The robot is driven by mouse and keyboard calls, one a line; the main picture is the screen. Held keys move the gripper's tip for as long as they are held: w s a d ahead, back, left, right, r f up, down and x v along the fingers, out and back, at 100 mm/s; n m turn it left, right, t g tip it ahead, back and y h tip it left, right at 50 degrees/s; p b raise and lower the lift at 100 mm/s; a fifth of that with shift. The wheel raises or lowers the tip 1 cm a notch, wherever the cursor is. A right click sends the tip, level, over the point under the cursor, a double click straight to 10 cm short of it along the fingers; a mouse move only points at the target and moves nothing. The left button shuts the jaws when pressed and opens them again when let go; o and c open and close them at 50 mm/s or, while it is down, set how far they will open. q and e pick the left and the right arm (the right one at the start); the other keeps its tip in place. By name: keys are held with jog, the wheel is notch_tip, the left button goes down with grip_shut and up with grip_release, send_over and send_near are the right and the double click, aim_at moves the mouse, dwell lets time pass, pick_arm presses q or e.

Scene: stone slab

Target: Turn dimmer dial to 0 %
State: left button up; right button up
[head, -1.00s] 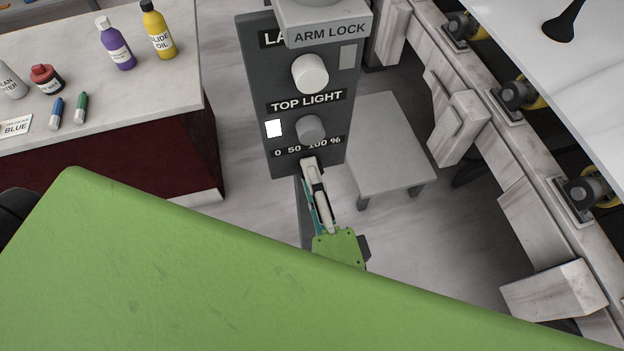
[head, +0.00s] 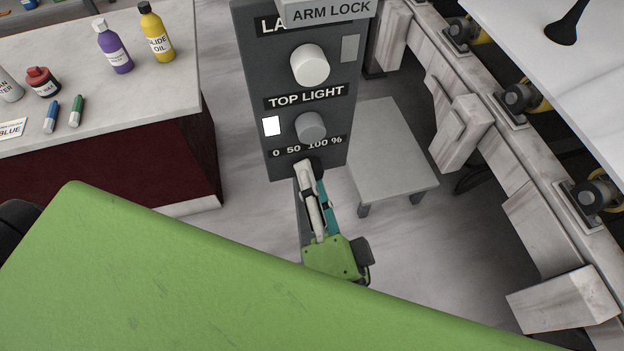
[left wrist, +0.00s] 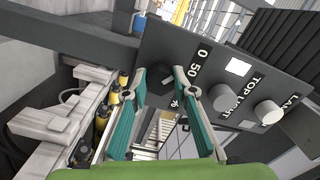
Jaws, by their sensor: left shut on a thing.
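The dark dimmer dial (head: 316,163) sits at the bottom of the grey control panel (head: 252,85), just under the label "0 50 100 %" (head: 307,147). My left gripper (head: 307,170) reaches up to it from below and is shut on it. In the left wrist view the dial (left wrist: 158,82) shows as a dark round shape between the two fingertips (left wrist: 160,74). The fingers partly cover it, and I cannot read its pointer or setting. My right gripper is not in view.
Above the dial are a grey knob (head: 310,127), a lit white square (head: 271,126) and a white knob (head: 309,66). A grey stool (head: 385,150) stands right of the panel. A bench with bottles (head: 150,85) is at left.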

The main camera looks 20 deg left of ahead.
pick_arm(q)
jog(key=o, duration=1.1)
jog(key=shift+w, duration=0.1)
